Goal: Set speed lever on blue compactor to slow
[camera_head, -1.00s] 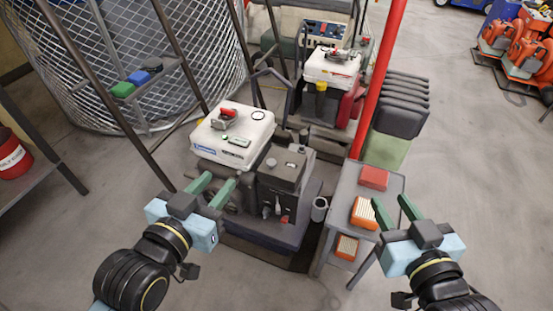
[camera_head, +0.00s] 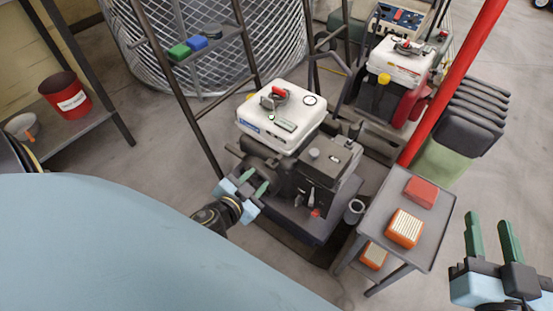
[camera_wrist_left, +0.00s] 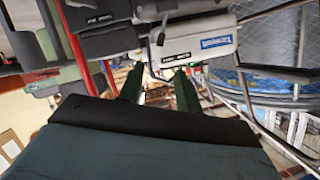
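The near compactor has a white tank (camera_head: 281,115) with a blue label, a dark engine box (camera_head: 327,168) and a dark bluish base. Small levers (camera_head: 311,198) and a red knob (camera_head: 316,213) are on the box's front. I cannot tell which is the speed lever or its setting. My left gripper (camera_head: 256,181) is at the machine's left side, left of the levers; its green fingers are apart and look empty. In the left wrist view, the fingers (camera_wrist_left: 158,80) are apart with the white tank (camera_wrist_left: 200,42) beyond them. My right gripper (camera_head: 489,219) is open and empty at the far right.
A grey cart (camera_head: 430,230) with red and orange boxes stands right of the compactor. A second machine (camera_head: 402,62) with red parts is behind, beside a red pole (camera_head: 455,85). A ladder-like shelf stands left. My own light-blue arm covers the lower left.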

